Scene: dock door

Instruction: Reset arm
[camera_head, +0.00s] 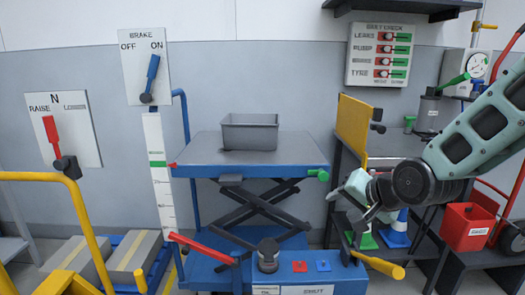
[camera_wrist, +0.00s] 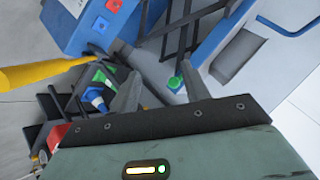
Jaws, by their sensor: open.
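My gripper (camera_head: 354,207) is at the right of the lift table (camera_head: 205,160) in the head view, at the end of my arm, which reaches in from the right edge. It points down and to the left. In the wrist view my gripper (camera_wrist: 162,84) shows two grey fingers spread apart with nothing between them. A green knob (camera_wrist: 174,82) shows beyond the gap between the fingers. I cannot tell whether the fingers touch anything behind them.
A grey bin (camera_head: 249,132) sits on the lift table. A yellow panel (camera_head: 352,124) stands behind my gripper, by a dark shelf. A yellow handle (camera_head: 385,268) is below it. A red bucket (camera_head: 467,228) is at the right. The wall above the table is clear.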

